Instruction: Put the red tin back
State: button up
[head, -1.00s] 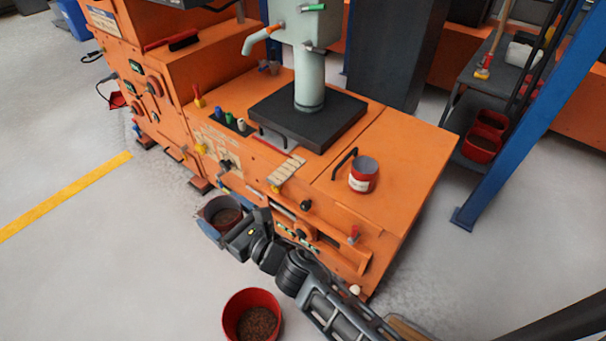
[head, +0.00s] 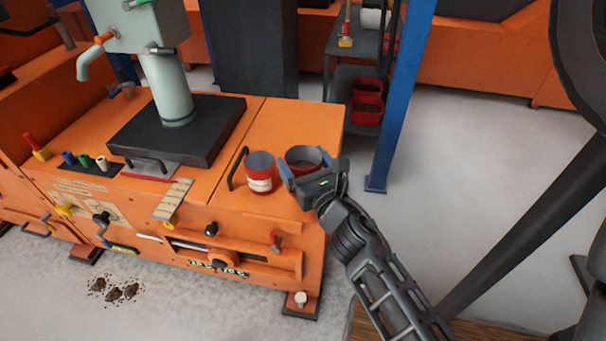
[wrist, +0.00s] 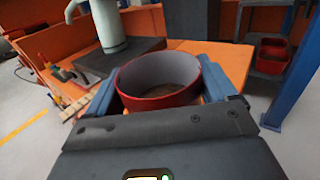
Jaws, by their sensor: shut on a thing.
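My gripper (head: 306,172) is shut on a red tin (head: 303,155), one finger on each side. The tin is upright, with a grey inside and something brown at the bottom. It shows large between the blue-grey fingers in the wrist view (wrist: 160,101). It is at the right part of the orange machine's top (head: 300,117); whether it touches the top cannot be told. A second red tin (head: 262,179) with a white label stands on that top, just left of the held one.
A black handle (head: 238,168) is left of the labelled tin. A black plate with a pale green column (head: 170,90) stands further left. A blue post (head: 403,90) rises at the right, near a shelf with red bins (head: 367,103). Brown clumps (head: 115,290) lie on the floor.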

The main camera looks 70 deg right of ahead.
aim_at(303, 165)
jog(key=shift+w+d+f+b, duration=0.3)
jog(key=shift+w+d+f, duration=0.1)
jog(key=shift+d+f, duration=1.1)
jog(key=shift+w+d+f+b, duration=0.25)
jog(key=shift+w+d+f, duration=0.2)
jog(key=shift+d+f, duration=1.05)
jog(key=shift+w+d+f+b, duration=0.35)
jog(key=shift+d+f, duration=0.9)
jog(key=shift+f, duration=0.45)
jog(key=shift+f, duration=0.1)
jog(key=o, duration=1)
jog(key=shift+o, duration=0.2)
jog(key=shift+r, duration=0.25)
jog(key=b+v, duration=0.1)
jog(key=v, duration=1.1)
jog(key=shift+f+b, duration=0.15)
jog(key=shift+b, duration=0.15)
